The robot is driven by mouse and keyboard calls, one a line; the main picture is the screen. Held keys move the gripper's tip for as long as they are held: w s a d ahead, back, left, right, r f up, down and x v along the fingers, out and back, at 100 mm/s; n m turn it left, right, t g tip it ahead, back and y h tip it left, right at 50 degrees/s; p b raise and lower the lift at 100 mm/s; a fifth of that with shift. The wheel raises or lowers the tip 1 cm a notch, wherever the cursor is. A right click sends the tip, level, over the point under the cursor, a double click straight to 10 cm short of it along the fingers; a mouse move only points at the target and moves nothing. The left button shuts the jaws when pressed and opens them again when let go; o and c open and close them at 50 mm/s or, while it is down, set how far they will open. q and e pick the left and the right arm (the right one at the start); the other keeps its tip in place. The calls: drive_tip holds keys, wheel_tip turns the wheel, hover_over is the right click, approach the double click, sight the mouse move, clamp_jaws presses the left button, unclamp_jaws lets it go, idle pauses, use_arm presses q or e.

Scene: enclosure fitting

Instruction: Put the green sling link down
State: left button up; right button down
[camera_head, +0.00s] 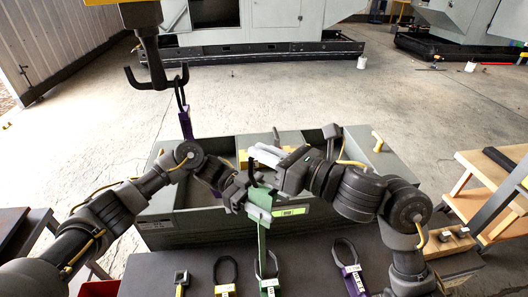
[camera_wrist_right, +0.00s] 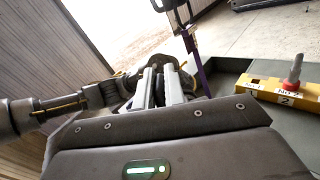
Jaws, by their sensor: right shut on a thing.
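A green strip, seemingly the green sling link (camera_head: 262,240), hangs upright in front of the grey enclosure. My left gripper (camera_head: 258,202) is at its upper end; its fingers overlap the strip, and I cannot tell whether they grip it. My right gripper (camera_head: 262,156) is just above, its pale fingers pointing left and shut on what seems the link's dark upper part. In the right wrist view the right fingers (camera_wrist_right: 160,88) lie close together, and their tips hide what they hold. Another green-tagged loop (camera_head: 268,286) lies on the table below.
The grey open enclosure (camera_head: 170,235) stands behind the table. A dark hook (camera_head: 152,82) at upper left carries a purple link (camera_head: 186,124). Yellow-tagged and purple-tagged loops (camera_head: 355,280) lie along the table's front. A yellow numbered block (camera_wrist_right: 290,93) sits in the enclosure.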

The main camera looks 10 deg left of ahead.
use_arm(q)
drive_tip(key=v, duration=1.2)
